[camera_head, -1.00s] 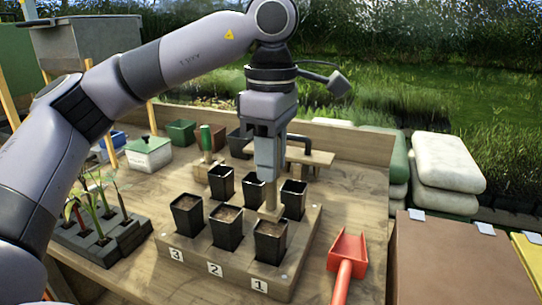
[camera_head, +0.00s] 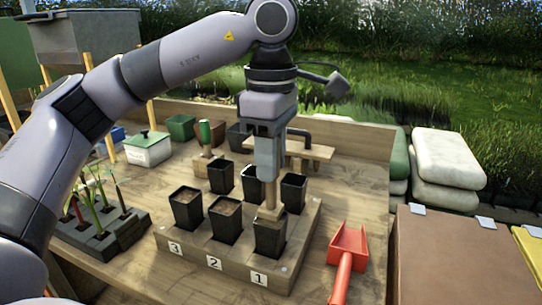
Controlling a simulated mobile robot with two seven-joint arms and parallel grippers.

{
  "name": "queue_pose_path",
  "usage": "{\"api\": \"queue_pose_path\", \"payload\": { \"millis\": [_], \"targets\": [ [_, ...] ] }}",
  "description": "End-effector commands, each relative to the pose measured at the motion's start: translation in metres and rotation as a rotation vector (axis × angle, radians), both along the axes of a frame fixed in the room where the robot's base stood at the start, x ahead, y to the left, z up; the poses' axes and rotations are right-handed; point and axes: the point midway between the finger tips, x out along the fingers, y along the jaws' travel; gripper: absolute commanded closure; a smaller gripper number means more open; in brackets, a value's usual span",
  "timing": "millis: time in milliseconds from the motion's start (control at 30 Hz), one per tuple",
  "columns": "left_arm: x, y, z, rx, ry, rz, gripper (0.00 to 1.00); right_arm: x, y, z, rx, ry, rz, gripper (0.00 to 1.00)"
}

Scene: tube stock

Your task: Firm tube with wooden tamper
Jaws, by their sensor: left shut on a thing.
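My left gripper (camera_head: 267,160) comes down from above, shut on the wooden tamper (camera_head: 270,212). Its pale wooden foot is at the mouth of the front right black tube (camera_head: 269,240), by label 1; I cannot tell whether it presses on the soil. The front middle tube (camera_head: 225,223) and front left tube (camera_head: 186,210) hold brown soil. Three more tubes stand in the back row, such as the back right one (camera_head: 293,194); the back middle one is partly hidden by my gripper. All stand upright in the wooden tray (camera_head: 190,247). My right gripper is out of view.
A red scoop (camera_head: 348,252) lies right of the tray. A dark block with seedlings (camera_head: 100,240) stands at left. Behind are a green-handled tool (camera_head: 205,133), a white box with green lid (camera_head: 148,150) and a wooden stand (camera_head: 310,151).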

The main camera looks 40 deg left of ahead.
Motion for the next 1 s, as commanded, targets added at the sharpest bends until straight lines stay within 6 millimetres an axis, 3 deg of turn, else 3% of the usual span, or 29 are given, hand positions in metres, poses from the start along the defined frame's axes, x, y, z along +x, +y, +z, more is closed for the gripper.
{"api": "queue_pose_path", "payload": {
  "millis": [600, 1000],
  "targets": [
    [0.000, 0.000, -0.017, -0.001, 0.001, 0.000, 1.00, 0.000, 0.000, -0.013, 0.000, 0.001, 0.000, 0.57],
    [0.000, 0.000, -0.018, -0.001, 0.000, 0.000, 1.00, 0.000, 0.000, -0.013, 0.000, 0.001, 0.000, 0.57]
  ]
}}
